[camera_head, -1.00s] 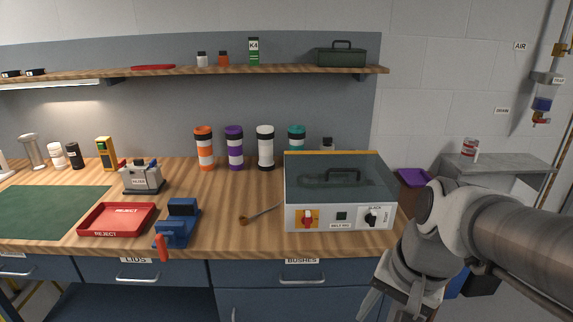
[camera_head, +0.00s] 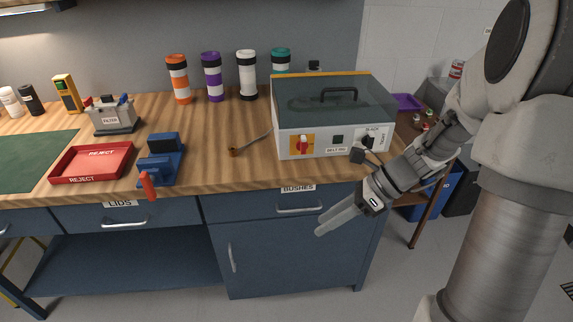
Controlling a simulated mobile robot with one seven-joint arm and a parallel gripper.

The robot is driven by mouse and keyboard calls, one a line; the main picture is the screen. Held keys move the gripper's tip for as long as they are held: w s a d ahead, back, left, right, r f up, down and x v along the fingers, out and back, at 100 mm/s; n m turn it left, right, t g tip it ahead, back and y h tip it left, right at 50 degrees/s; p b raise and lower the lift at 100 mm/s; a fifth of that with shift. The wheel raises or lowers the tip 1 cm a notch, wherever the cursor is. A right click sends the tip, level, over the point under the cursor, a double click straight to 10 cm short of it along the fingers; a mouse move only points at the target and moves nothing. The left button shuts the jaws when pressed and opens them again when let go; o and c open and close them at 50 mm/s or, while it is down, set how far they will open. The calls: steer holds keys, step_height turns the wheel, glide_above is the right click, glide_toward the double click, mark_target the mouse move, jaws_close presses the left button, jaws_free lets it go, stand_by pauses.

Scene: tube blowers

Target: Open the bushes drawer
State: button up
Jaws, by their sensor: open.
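The bushes drawer (camera_head: 245,208) is a blue drawer front under the bench top, with a white label reading BUSHES (camera_head: 298,188) on the bench edge above it. Its silver bar handle (camera_head: 300,210) is on the right part of the front. The drawer looks flush with the cabinet. My gripper (camera_head: 322,228) is open and empty, just right of and slightly below the handle in the picture, its fingers pointing left and down. I cannot tell whether the fingers touch the handle, but a small gap shows.
A grey machine with a clear lid (camera_head: 335,128) stands on the bench above the drawer. A blue vise (camera_head: 160,160) and red reject tray (camera_head: 90,162) are to the left. Below is a cabinet door (camera_head: 285,260); the lids drawer (camera_head: 125,217) is left. Floor in front is free.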

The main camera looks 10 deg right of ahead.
steer(key=w+d+f+m+t+y+b, duration=0.35)
steer(key=w+f+m, duration=0.35)
steer(key=f+m, duration=0.35)
steer(key=m+t+b, duration=0.2)
steer(key=m+t, duration=0.5)
steer(key=m, duration=0.5)
glide_toward(302, 209)
steer(key=shift+h, duration=0.35)
steer(key=b+x, duration=0.3)
steer(key=x, duration=0.7)
steer(key=shift+a+f, duration=0.1)
steer(key=shift+a, duration=0.05)
jaws_close()
